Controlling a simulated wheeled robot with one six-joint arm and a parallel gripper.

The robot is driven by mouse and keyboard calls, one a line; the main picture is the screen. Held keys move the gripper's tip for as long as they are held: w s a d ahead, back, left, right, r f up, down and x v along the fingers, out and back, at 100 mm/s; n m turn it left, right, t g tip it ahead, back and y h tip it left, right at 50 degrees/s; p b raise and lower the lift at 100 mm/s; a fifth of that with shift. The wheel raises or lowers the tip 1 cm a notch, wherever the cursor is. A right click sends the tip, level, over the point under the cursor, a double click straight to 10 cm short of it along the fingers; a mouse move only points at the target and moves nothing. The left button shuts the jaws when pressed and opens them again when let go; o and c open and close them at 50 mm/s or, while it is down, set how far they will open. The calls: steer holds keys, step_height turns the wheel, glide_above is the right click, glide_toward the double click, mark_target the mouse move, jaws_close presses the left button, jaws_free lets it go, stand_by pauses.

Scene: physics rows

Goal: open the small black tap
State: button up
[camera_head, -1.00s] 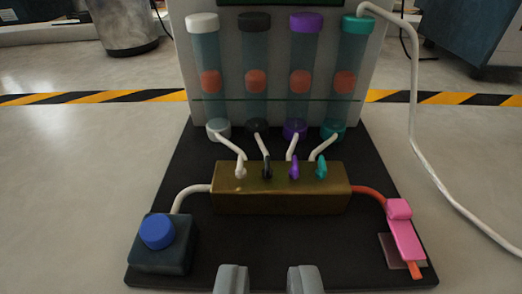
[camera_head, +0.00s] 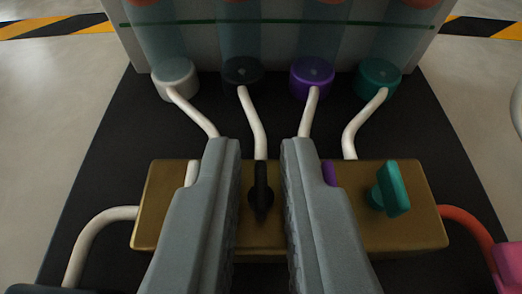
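The small black tap (camera_head: 261,192) stands on the brass block (camera_head: 158,210), in line with the white tube that runs back to the black-capped column (camera_head: 242,72). My gripper (camera_head: 260,150) is open, with one finger on each side of the black tap and a gap showing on both sides. The fingers reach over the block. The left finger hides the white tap, and the right finger hides most of the purple tap (camera_head: 329,172). The teal tap (camera_head: 390,190) stands clear on the right, turned at an angle.
White (camera_head: 175,77), purple (camera_head: 312,75) and teal (camera_head: 378,76) column bases stand behind the block with white tubes. A pink clamp (camera_head: 515,268) on a red tube is at the right edge. The black base board (camera_head: 110,150) is bare at left.

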jaws_close()
steer(key=shift+y, duration=0.3)
steer(key=shift+d+n+y, duration=0.1)
steer(key=shift+n+y, duration=0.5)
steer(key=shift+n, duration=0.1)
jaws_free()
steer(key=shift+s, duration=0.1)
